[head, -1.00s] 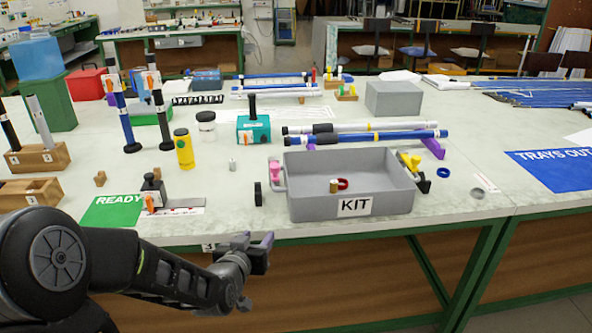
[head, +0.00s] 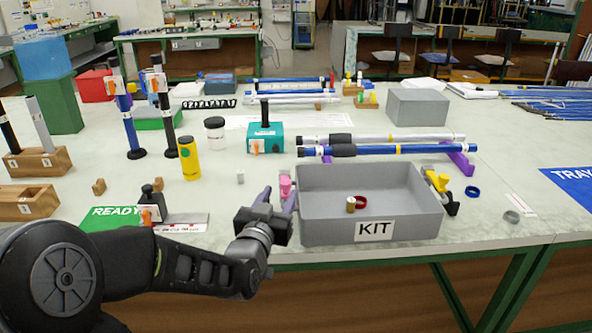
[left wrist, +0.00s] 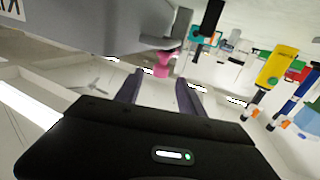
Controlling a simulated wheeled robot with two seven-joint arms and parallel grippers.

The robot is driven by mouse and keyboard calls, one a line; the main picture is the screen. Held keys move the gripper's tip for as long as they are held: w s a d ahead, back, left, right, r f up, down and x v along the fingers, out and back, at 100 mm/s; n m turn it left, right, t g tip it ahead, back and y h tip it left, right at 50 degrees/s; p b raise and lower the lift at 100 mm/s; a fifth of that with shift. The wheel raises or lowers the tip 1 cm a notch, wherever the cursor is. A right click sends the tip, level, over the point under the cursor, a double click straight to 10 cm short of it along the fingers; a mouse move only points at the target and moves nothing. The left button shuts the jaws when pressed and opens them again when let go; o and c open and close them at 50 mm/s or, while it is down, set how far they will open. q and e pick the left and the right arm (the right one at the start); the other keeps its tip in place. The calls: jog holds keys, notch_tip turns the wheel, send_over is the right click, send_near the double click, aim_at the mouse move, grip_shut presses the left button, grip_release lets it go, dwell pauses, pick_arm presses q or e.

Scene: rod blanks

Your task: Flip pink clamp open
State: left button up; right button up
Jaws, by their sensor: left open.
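The pink clamp (head: 286,186) sits at the left end of the grey KIT tray (head: 326,212), on or beside its left wall. It also shows in the left wrist view (left wrist: 161,66), beyond the fingertips and next to the tray wall. Whether the clamp is open or shut is too small to tell. My left gripper (head: 280,197) is open and empty, its two fingers pointing at the clamp from the front. In the left wrist view the clamp lies ahead of the gap between the fingers (left wrist: 160,90). The right gripper is not in view.
A yellow clamp (head: 437,180) is at the tray's right end. A red ring and a brass piece lie in the tray. Behind it, blue and white rods (head: 400,149) rest on purple supports. A yellow bottle (head: 189,160) and a green READY mat (head: 108,216) are to the left.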

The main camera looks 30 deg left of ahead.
aim_at(287, 179)
pick_arm(q)
jog(key=shift+w+a+r, duration=0.1)
jog(key=shift+w+a, duration=0.15)
jog(key=shift+w, duration=0.2)
jog(key=shift+s+d+r, duration=0.1)
jog(key=shift+s, duration=0.05)
jog(key=shift+x, duration=3.95)
grip_shut()
